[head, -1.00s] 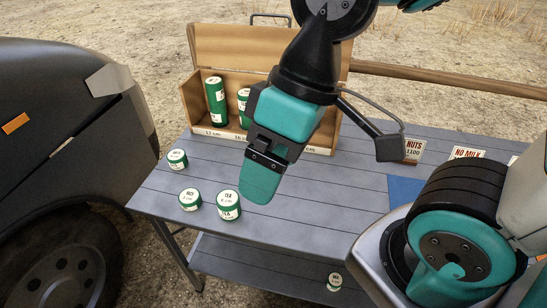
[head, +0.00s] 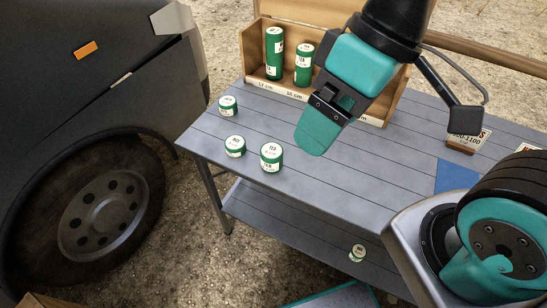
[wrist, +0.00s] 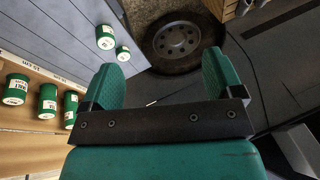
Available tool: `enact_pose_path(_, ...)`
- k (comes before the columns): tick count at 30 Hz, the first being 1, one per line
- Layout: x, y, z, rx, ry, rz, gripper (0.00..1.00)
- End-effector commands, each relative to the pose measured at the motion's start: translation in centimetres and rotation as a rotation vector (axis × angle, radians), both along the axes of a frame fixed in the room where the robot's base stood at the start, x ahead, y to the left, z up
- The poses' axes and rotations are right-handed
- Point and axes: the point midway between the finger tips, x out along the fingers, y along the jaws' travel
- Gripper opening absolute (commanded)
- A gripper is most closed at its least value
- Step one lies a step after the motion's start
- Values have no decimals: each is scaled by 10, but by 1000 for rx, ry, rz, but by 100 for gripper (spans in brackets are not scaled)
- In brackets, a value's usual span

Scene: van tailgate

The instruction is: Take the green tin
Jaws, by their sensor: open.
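Several green tins with white labels are in view. In the head view three short ones stand on the grey table: a back one (head: 228,106), a middle one (head: 235,146) and a larger one (head: 271,157). Two taller tins stand in the wooden box, a tall one (head: 275,53) and a shorter one (head: 303,64). A small tin (head: 357,253) stands on the lower shelf. My gripper (head: 320,134) is open and empty above the table, right of the short tins. The wrist view shows two table tins (wrist: 105,37) and several box tins (wrist: 47,100) left of its fingers.
The open wooden box (head: 392,104) stands along the back of the table (head: 330,180). A dark van with a wheel (head: 103,210) is at the left. The table's front middle is clear.

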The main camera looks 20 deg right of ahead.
Motion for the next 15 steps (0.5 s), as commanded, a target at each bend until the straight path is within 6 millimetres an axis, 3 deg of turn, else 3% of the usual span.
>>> enact_pose_path(5,2,0,-1,-4,7,-18,91)
enact_pose_path(8,15,1,-8,-23,48,-126,91)
enact_pose_path(11,42,3,-21,-65,125,-355,91)
enact_pose_path(15,91,6,-49,-141,247,-813,91)
